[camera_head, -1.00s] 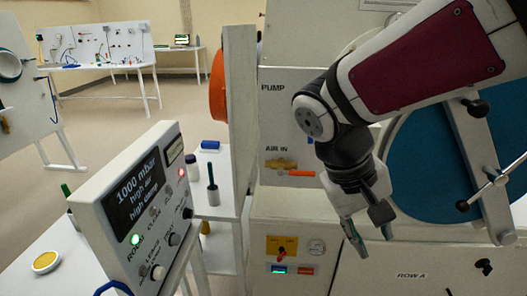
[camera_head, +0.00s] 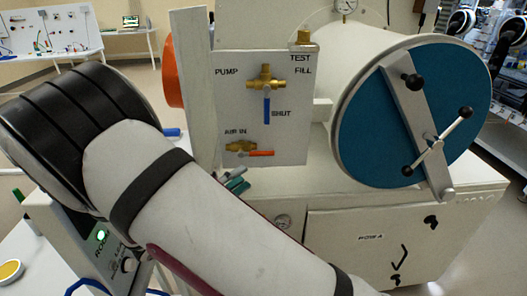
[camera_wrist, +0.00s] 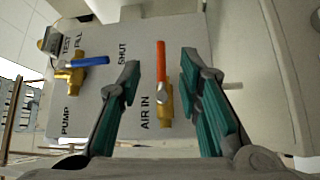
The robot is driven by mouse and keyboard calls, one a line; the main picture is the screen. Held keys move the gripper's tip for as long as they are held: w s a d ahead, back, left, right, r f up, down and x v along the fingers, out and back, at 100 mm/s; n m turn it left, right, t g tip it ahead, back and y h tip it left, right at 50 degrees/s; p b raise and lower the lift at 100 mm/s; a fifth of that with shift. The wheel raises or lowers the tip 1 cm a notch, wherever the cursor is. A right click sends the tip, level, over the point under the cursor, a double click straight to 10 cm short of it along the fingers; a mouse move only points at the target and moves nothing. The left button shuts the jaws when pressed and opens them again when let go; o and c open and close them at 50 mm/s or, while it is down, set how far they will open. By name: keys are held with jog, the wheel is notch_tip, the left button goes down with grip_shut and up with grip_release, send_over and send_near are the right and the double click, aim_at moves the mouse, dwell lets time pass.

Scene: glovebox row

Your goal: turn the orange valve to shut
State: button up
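The orange valve handle (camera_head: 260,153) sits on a brass valve body (camera_head: 240,146) labelled AIR IN, low on the grey panel. The handle lies level, pointing right from the body. My gripper (camera_head: 236,180) shows only as teal fingertips just below the valve; my arm hides the rest. In the wrist view my gripper (camera_wrist: 160,66) is open, with one finger on each side of the orange handle (camera_wrist: 161,62). Gaps show between handle and both fingers.
A blue-handled valve (camera_head: 267,108) sits above on the same panel, its handle hanging down beside the word SHUT. A round blue door (camera_head: 375,125) with a clamp bar is to the right. A control box (camera_head: 60,245) stands at lower left.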

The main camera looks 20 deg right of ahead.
aim_at(266, 153)
jog(key=shift+n+t, duration=0.4)
jog(key=shift+t, duration=0.5)
jog(key=x, duration=0.4)
jog(key=p+x, duration=0.1)
jog(key=x, duration=0.3)
jog(key=w+f+x, duration=0.1)
jog(key=x, duration=0.3)
jog(key=shift+w+r+p, duration=0.1)
jog(key=shift+w+p, duration=0.15)
jog(key=shift+p, duration=0.1)
grip_shut()
